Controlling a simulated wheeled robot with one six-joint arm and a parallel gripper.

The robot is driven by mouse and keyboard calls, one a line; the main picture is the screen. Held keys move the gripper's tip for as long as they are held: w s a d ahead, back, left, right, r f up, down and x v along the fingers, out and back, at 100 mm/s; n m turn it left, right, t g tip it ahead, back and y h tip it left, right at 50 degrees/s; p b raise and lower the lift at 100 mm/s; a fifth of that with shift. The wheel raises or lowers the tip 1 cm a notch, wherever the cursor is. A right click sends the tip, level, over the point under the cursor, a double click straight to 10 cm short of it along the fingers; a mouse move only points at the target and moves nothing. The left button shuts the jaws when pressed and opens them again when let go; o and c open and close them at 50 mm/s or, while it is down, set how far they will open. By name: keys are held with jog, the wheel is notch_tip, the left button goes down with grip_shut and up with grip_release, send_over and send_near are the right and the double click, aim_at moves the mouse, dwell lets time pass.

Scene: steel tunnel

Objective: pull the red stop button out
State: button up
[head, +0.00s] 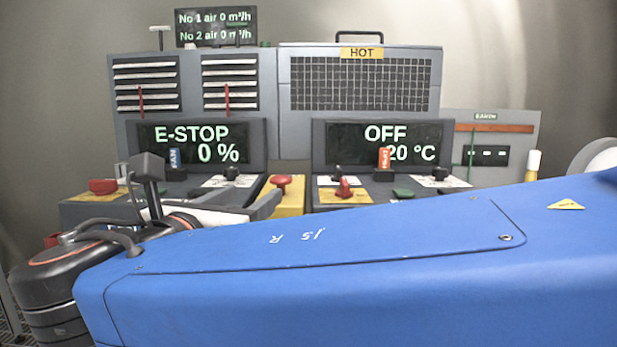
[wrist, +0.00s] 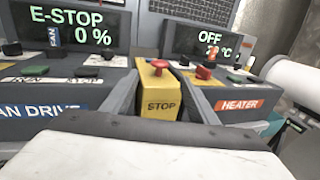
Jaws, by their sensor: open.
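The red stop button (head: 281,181) is a mushroom head on a yellow box between the two consoles. In the wrist view the button (wrist: 159,65) stands on the yellow box (wrist: 158,104) marked STOP. My gripper (head: 270,190) is open, with its grey fingers pointing towards the box. In the wrist view my gripper (wrist: 160,78) has one finger to each side of the box and button in the picture. Nothing is held between the fingers. I cannot tell whether the fingertips reach the button's depth or touch the box.
The left console display (head: 200,143) reads E-STOP, 0 %. The right console display (head: 388,143) reads OFF, 20 °C. Switches and labels crowd both panels.

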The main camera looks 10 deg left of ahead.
aim_at(281, 176)
jog(key=w, duration=1.4)
jog(key=shift+w+d, duration=0.2)
jog(key=shift+w, duration=0.15)
grip_shut()
jog(key=shift+r, duration=0.85)
grip_release()
jog(key=shift+s, duration=0.1)
jog(key=s, duration=1.7)
jog(key=shift+a, duration=0.2)
